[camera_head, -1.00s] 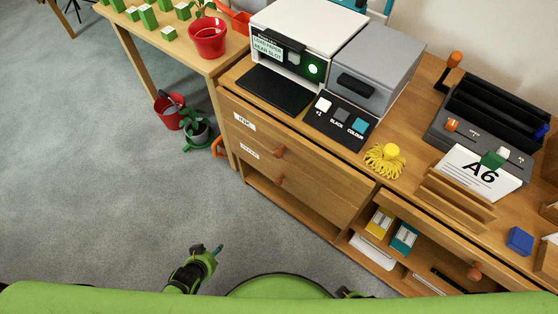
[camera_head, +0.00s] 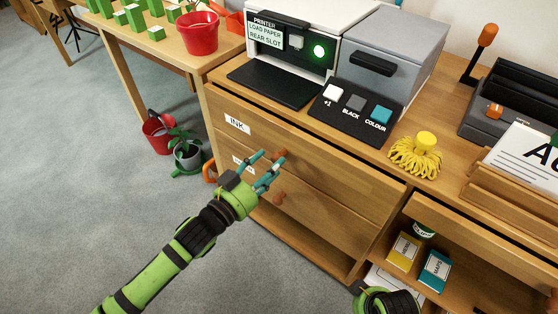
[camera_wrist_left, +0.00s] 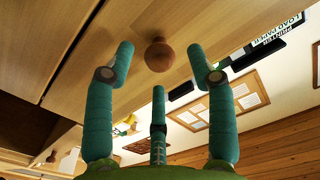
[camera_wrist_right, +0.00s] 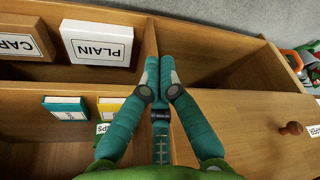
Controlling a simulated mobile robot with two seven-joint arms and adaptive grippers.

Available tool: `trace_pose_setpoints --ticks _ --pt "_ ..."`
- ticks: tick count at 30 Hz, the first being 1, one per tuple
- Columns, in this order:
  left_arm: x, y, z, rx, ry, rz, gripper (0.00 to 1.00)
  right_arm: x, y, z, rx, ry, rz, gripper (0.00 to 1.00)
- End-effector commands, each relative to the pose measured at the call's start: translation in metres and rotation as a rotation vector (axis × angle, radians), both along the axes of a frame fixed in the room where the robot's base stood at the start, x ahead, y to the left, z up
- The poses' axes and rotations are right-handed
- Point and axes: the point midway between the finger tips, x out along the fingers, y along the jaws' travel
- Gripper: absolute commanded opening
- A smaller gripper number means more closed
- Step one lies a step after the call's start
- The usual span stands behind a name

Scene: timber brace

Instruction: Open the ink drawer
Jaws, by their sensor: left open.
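The ink drawer (camera_head: 320,166) is the upper wooden drawer under the printer, with a white INK label (camera_head: 237,124) and a round wooden knob (camera_head: 280,155). Its front looks flush with the cabinet. My left gripper (camera_head: 268,164) is open in front of this knob. In the left wrist view the knob (camera_wrist_left: 158,55) lies between the two spread fingers (camera_wrist_left: 160,62), with a gap on each side; contact cannot be seen. My right gripper (camera_wrist_right: 160,62) has its fingers together with nothing visible between them, over the open compartments of the cabinet.
A second drawer with its own knob (camera_head: 278,198) lies just below. The printer (camera_head: 300,45), black button panel (camera_head: 352,108) and yellow tassel-like object (camera_head: 416,155) stand on top. Yellow and teal boxes (camera_head: 435,270) sit in the shelf at right.

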Motion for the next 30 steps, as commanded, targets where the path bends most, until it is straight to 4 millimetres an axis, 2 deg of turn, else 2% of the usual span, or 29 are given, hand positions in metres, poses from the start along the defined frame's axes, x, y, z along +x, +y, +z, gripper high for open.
trace_pose_setpoints --ticks 3,7,17,18,20,21,22,30 --pt "0.015 -0.011 -0.001 -0.001 -0.002 -0.001 0.56 0.0 0.0 0.007 0.0 -0.006 -0.001 0.0" --pt "0.025 -0.018 -0.001 0.0 0.001 0.001 0.56 -0.001 -0.001 0.015 0.0 -0.01 -0.001 0.0" --pt "0.029 -0.022 -0.001 0.001 0.002 0.001 0.56 -0.001 -0.001 0.019 0.001 -0.011 -0.002 0.0" --pt "0.029 -0.022 -0.001 0.001 0.002 0.001 0.48 -0.001 -0.001 0.019 0.001 -0.011 -0.002 0.0" --pt "0.029 -0.022 -0.001 0.001 0.002 0.001 0.24 -0.001 -0.001 0.019 0.001 -0.011 -0.002 0.0" --pt "0.029 -0.022 -0.001 0.001 0.002 0.001 0.08 -0.001 -0.001 0.019 0.001 -0.011 -0.002 0.0" --pt "0.029 -0.022 -0.001 0.001 0.002 0.001 0.0 -0.001 -0.001 0.018 0.001 -0.011 -0.002 0.0" --pt "0.028 -0.021 0.0 0.001 0.001 0.001 0.0 -0.001 -0.001 0.02 0.0 -0.013 -0.002 0.0"
